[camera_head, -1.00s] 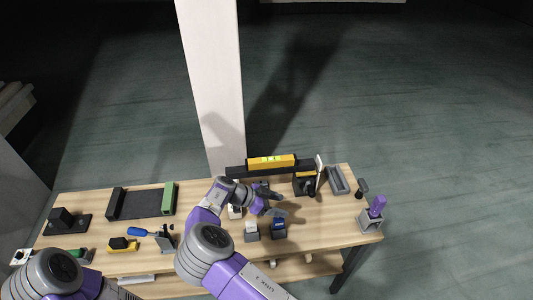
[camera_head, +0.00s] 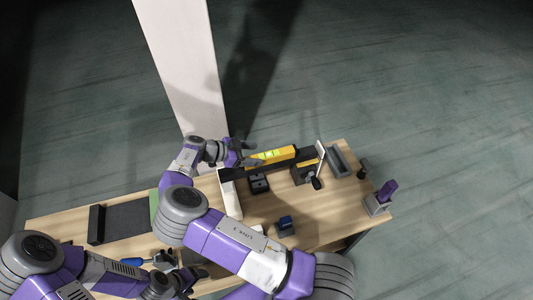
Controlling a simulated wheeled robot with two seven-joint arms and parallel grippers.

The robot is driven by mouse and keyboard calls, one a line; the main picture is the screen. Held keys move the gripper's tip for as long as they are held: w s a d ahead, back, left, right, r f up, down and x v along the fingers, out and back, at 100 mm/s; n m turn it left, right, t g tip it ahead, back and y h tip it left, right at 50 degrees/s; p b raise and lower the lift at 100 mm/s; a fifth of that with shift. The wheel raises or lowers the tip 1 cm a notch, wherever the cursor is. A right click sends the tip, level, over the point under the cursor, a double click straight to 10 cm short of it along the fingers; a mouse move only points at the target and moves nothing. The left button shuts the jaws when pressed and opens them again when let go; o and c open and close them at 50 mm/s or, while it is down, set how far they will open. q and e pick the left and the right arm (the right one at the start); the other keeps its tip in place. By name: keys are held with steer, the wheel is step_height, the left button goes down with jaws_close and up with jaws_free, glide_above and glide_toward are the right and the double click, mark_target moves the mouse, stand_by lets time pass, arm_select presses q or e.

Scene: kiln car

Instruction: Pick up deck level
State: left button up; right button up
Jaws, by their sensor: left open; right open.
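The deck level is a yellow bar with green vials (camera_head: 273,155). It lies along a long dark rack (camera_head: 229,174) at the back edge of the wooden table. My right gripper (camera_head: 250,154) is open at the level's left end. Its fingers overlap that end in the picture, and I cannot tell whether they straddle or touch it. My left gripper (camera_head: 190,278) is low at the front of the table, away from the level. Its fingers are small and hard to make out.
A grey block with a purple handle (camera_head: 378,204) is at the right corner. A pale pillar (camera_head: 183,65) rises behind the table.

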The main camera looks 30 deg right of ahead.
mark_target(267, 155)
steer(key=p+x, duration=0.1)
steer(key=x, duration=0.3)
steer(key=shift+s+d+p, duration=0.25)
steer(key=shift+d+p, duration=0.1)
steer(key=shift+d, duration=0.05)
steer(key=shift+d+f, duration=0.2)
steer(key=shift+f, duration=0.05)
steer(key=shift+c, duration=0.5)
jaws_close()
